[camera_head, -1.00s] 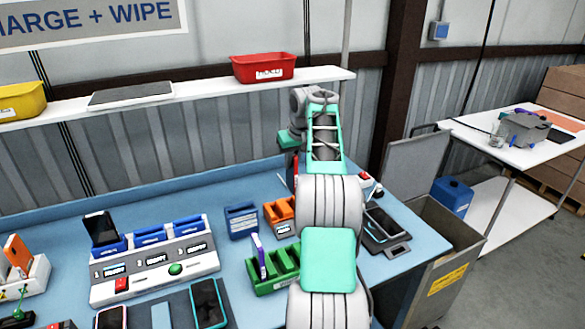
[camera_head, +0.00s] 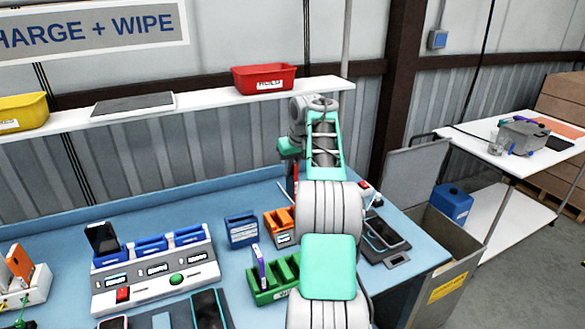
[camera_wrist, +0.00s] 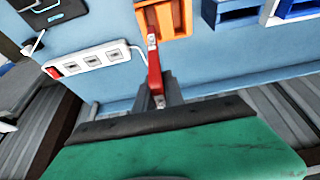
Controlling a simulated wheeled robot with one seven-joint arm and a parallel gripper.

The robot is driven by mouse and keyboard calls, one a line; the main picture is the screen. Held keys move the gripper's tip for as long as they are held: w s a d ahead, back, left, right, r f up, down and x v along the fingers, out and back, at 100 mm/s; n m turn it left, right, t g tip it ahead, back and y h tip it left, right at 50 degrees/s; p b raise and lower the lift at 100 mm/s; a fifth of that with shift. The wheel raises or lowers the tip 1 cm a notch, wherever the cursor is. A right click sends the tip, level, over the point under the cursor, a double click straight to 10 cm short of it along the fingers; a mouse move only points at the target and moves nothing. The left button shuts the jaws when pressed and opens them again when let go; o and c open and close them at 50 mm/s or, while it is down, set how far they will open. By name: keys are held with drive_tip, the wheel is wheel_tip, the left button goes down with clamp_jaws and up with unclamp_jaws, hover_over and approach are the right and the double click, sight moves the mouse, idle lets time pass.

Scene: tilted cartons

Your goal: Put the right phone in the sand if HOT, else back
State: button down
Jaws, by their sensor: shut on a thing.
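In the wrist view, my gripper (camera_wrist: 158,92) is shut on a slim red thing (camera_wrist: 154,70) with a pale tip, held edge-on; I cannot tell whether it is a phone. In the head view, a red sliver of it (camera_head: 295,170) shows below my wrist, over the bench's back edge, and my arm hides the fingers. A dark phone (camera_head: 384,232) lies on a dark pad (camera_head: 398,257) at the bench's right end. Another phone (camera_head: 101,237) leans in the charger's (camera_head: 150,293) left slot. A dark phone (camera_head: 208,309) lies at the front. I cannot identify the sand.
An open grey bin (camera_head: 460,258) with a yellow label stands right of the bench. Blue (camera_head: 241,229), orange (camera_head: 281,232) and green (camera_head: 268,293) racks stand mid-bench. A white power strip (camera_wrist: 95,60) lies near my gripper. A red bin (camera_head: 263,78) sits on the shelf.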

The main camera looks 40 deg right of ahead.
wheel_tip(320, 180, up, 5)
drive_tip(key=p, duration=0.5)
drive_tip(key=shift+f, duration=0.15)
drive_tip(key=shift+r+p, duration=0.35)
drive_tip(key=shift+r, duration=0.35)
